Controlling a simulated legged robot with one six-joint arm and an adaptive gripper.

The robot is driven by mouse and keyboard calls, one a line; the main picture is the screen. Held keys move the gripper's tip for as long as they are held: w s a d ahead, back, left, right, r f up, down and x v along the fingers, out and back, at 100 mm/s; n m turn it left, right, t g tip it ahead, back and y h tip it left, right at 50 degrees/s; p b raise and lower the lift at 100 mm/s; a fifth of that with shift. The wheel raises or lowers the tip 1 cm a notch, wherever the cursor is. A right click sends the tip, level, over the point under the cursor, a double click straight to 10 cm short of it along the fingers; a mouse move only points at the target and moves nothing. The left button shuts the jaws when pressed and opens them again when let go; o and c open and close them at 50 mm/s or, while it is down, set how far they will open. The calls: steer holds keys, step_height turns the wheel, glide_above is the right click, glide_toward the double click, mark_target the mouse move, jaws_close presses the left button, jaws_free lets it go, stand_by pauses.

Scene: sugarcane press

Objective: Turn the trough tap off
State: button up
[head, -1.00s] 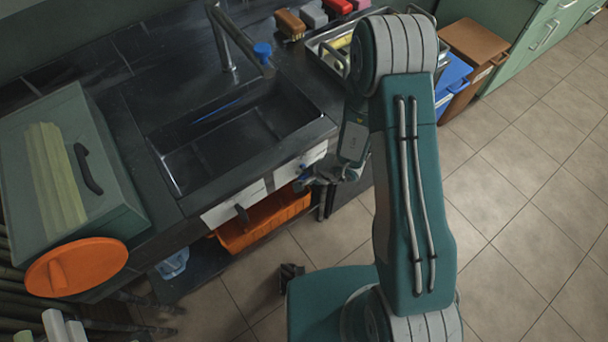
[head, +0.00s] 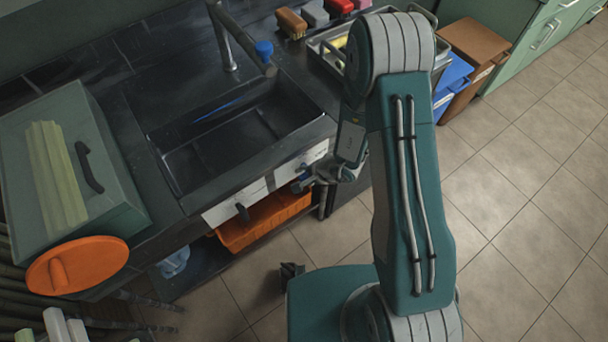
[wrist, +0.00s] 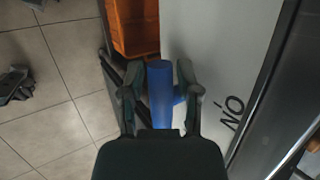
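The dark trough (head: 225,120) is set into the counter. A curved metal tap (head: 222,38) with a blue knob (head: 264,49) stands behind it. In the wrist view the blue handle (wrist: 160,92) sticks out from the white panel (wrist: 215,60). My gripper (wrist: 159,68) is open around it, one finger on each side, with a gap visible on the left. It also shows at the panel in the head view (head: 308,180).
An orange crate (head: 262,220) sits on the shelf below the panels. A green box (head: 70,165) with an orange disc (head: 77,266) stands at the left. Brushes and a metal tray (head: 330,42) are at the back. The tiled floor (head: 520,210) at right is clear.

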steer(key=v, duration=1.1)
steer(key=shift+d+r, duration=0.25)
steer(key=shift+r, duration=0.05)
steer(key=shift+s, duration=0.15)
steer(key=s+a+r+n, duration=0.15)
steer(key=r+n, duration=0.25)
steer(key=r, duration=0.5)
steer(key=s+r+n, duration=0.3)
steer(key=r, duration=0.6)
steer(key=s+d+r+n+t+h, duration=0.2)
steer(key=s+d+r+h, duration=0.4)
steer(key=s+d+r, duration=0.3)
step_height(320, 180, up, 3)
steer(key=shift+s+d+r+n, duration=0.2)
steer(key=shift+s+n, duration=0.1)
steer(key=shift+n, duration=0.3)
